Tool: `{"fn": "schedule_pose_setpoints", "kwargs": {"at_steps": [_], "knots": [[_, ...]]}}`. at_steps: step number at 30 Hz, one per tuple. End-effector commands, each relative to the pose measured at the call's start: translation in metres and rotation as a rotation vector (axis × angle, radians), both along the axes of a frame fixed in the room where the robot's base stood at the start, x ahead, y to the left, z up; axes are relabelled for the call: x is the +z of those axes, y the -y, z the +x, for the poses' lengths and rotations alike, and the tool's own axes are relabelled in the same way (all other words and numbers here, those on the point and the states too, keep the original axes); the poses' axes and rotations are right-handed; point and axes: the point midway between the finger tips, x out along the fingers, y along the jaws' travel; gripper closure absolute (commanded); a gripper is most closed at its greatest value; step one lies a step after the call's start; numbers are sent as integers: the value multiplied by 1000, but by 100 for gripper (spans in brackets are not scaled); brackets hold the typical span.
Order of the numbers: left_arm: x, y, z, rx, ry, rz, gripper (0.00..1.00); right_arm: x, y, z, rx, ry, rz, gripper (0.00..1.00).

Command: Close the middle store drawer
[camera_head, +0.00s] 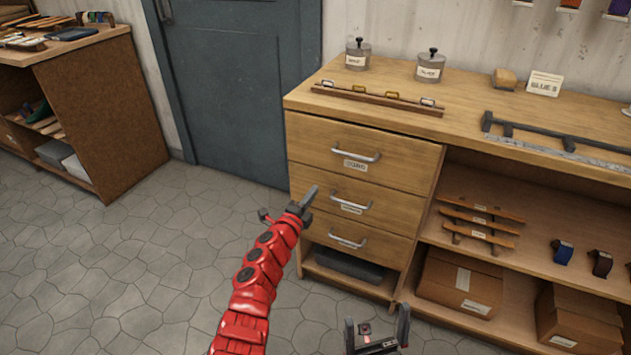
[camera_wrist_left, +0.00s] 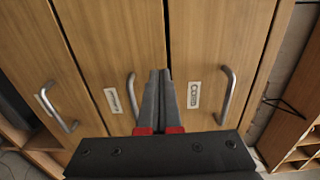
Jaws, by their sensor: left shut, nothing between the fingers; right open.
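The middle store drawer (camera_head: 385,209) is a wooden front with a metal bar handle (camera_head: 352,200) and a white label. It looks flush or nearly flush with its neighbours; I cannot tell whether a small gap remains. In the left wrist view, the middle drawer (camera_wrist_left: 110,50) fills the centre, its handle (camera_wrist_left: 132,92) left of my fingers. My left gripper (camera_head: 308,196) is shut and empty, pointing at the left part of this drawer; its fingertips also show in the left wrist view (camera_wrist_left: 160,76). Whether they touch the front is unclear. My right gripper (camera_head: 376,332) is open and empty, low in front of the cabinet.
The top drawer (camera_head: 310,140) and bottom drawer (camera_head: 380,246) appear closed. The wooden counter (camera_head: 470,95) carries jars, a rack and a metal bar. Open shelves to the right hold sandal parts and cardboard boxes (camera_head: 458,283). Tiled floor at left is clear.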

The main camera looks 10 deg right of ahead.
Motion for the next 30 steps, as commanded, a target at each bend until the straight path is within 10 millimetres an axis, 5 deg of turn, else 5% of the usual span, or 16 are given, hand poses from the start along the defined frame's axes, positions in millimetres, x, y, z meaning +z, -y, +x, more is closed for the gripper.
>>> {"fn": "schedule_pose_setpoints", "kwargs": {"at_steps": [9, 25, 28, 30], "knots": [[3, -25, -37, -3, 1, 3, 100, 29, 0, 0, 0, -1, 0, 0], [-5, -40, -64, -28, -14, -31, 100, 35, 0, 0, 0, 0, 0, 0], [-16, -40, -97, -123, -57, -159, 100, 35, 0, 0, 0, 0, 0, 0], [-14, -44, -140, -233, -87, -331, 100, 35, 0, 0, 0, 0, 0, 0]]}}
